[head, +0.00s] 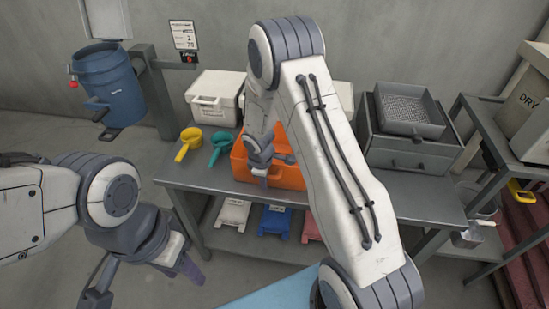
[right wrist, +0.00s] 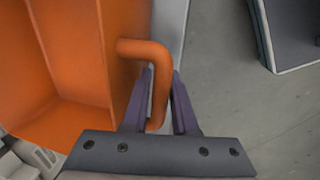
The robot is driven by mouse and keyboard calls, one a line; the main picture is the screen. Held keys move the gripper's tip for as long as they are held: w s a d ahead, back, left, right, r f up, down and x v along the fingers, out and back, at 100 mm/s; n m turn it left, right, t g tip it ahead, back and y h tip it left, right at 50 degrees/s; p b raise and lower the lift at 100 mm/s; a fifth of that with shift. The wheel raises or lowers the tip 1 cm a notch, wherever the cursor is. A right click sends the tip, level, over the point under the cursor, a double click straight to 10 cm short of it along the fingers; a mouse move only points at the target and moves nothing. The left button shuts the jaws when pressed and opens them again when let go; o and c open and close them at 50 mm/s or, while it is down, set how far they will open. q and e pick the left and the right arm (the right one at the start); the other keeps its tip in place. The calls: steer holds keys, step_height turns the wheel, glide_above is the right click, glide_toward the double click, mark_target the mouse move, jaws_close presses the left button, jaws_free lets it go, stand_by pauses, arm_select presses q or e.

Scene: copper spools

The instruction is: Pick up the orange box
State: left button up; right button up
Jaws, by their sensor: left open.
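The orange box (head: 288,178) stands on the grey workbench (head: 420,190), partly hidden behind my right arm in the head view. In the right wrist view the open-topped box (right wrist: 75,60) fills the left side, and its bent handle (right wrist: 158,60) sticks out from the wall. My right gripper (head: 264,178) is at the box's near left side. In the right wrist view its two fingers (right wrist: 162,90) lie close on either side of the handle, closed on it. My left gripper (head: 145,284) is open and empty, low at the left, away from the bench.
A yellow scoop (head: 188,143), a teal scoop (head: 220,147) and a white lidded box (head: 214,97) are left of the orange box. A grey sieve unit (head: 410,140) stands right. Coloured bins (head: 274,222) sit on the lower shelf. A blue barrel (head: 108,82) is at the left.

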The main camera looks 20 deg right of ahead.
steer(key=shift+f, duration=0.15)
jaws_close()
stand_by(1.4)
